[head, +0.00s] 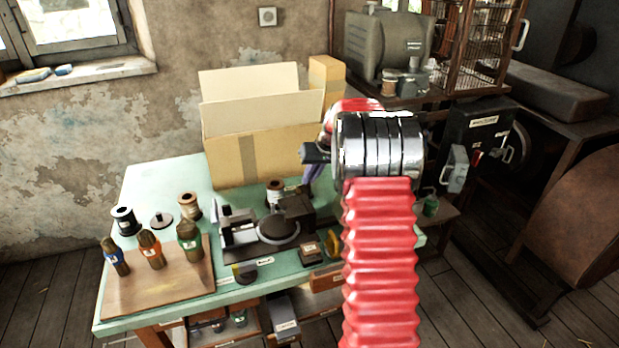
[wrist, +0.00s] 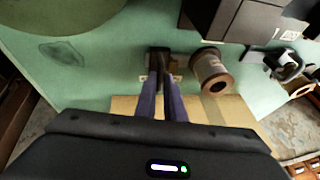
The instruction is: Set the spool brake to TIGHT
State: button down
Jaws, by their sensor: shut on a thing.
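My gripper (wrist: 161,78) points down at the green table in the wrist view, its two purple fingers close together. It is shut on a small dark part, which I take to be the spool brake (wrist: 157,54). Pale labels sit on either side of it, too small to read. A brown-flanged spool (wrist: 211,72) stands just right of the fingers, apart from them. In the head view my purple fingers (head: 313,172) show partly behind my arm, and the brake is hidden there. The spool (head: 275,191) stands left of them. The brake's setting cannot be read.
A cardboard box (head: 262,152) stands close behind my gripper. The dark press (head: 285,218) is in front of the spool. Several spools and bottles stand on the left of the green table (head: 150,186). A dark machine (head: 478,128) stands right of my arm.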

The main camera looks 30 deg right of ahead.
jog(key=shift+w+a, duration=0.2)
jog(key=shift+a, duration=0.6)
jog(key=shift+w+a, duration=0.25)
jog(key=shift+a, duration=0.55)
jog(key=shift+w+a, duration=0.2)
jog(key=shift+a, duration=0.6)
jog(key=c, duration=1.9)
grip_release()
jog(key=shift+c, duration=0.2)
jog(key=shift+o, duration=0.5)
jog(key=v, duration=1.3)
jog(key=shift+r, duration=0.3)
